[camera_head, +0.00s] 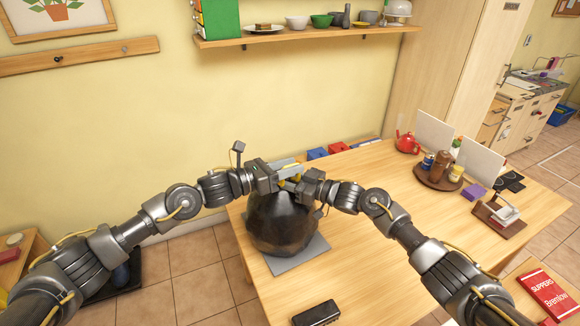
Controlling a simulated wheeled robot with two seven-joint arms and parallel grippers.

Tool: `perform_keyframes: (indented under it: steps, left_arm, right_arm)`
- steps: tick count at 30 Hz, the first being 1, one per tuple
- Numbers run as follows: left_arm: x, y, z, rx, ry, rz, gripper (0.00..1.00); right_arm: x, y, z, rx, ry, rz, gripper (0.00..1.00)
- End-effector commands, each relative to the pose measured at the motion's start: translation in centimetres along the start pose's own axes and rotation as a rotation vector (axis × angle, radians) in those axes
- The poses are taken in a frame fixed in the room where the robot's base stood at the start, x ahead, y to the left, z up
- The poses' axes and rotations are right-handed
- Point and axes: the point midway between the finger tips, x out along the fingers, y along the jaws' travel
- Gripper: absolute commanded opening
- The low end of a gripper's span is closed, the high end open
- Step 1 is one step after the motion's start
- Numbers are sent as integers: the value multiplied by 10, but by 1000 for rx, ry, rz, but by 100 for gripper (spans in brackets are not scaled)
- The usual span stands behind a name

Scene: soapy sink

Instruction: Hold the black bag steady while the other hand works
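My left gripper (288,168) comes in from the left and is at the top of the bag. My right gripper (298,182) comes in from the right and is at the bag's top too, close to the left one. Something yellow shows between the two grippers. The grippers cover the bag's neck, so I cannot tell whether either one is shut on it.
A dark case (316,313) lies near the table's front edge. A round tray (437,182) with jars, a red teapot (407,143) and a purple block (474,191) stand at the right. A red book (548,292) lies front right. The table's middle is clear.

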Motion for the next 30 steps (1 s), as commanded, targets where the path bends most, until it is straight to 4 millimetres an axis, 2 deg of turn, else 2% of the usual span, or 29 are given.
perform_keyframes:
  steps: [11,18,19,26,30]
  left_arm:
    - [5,0,0,0,0,0,33]
    - [5,0,0,0,0,-1,2]
    - [5,0,0,0,0,-1,0]
    - [5,0,0,-1,1,-1,0]
    - [5,-4,15,3,-2,-3,0]
  right_arm:
    - [0,0,0,0,0,1,24]
    - [0,0,0,0,0,1,24]
    - [0,0,0,0,0,1,24]
    - [0,0,0,0,0,1,24]
    - [0,0,0,0,0,1,24]
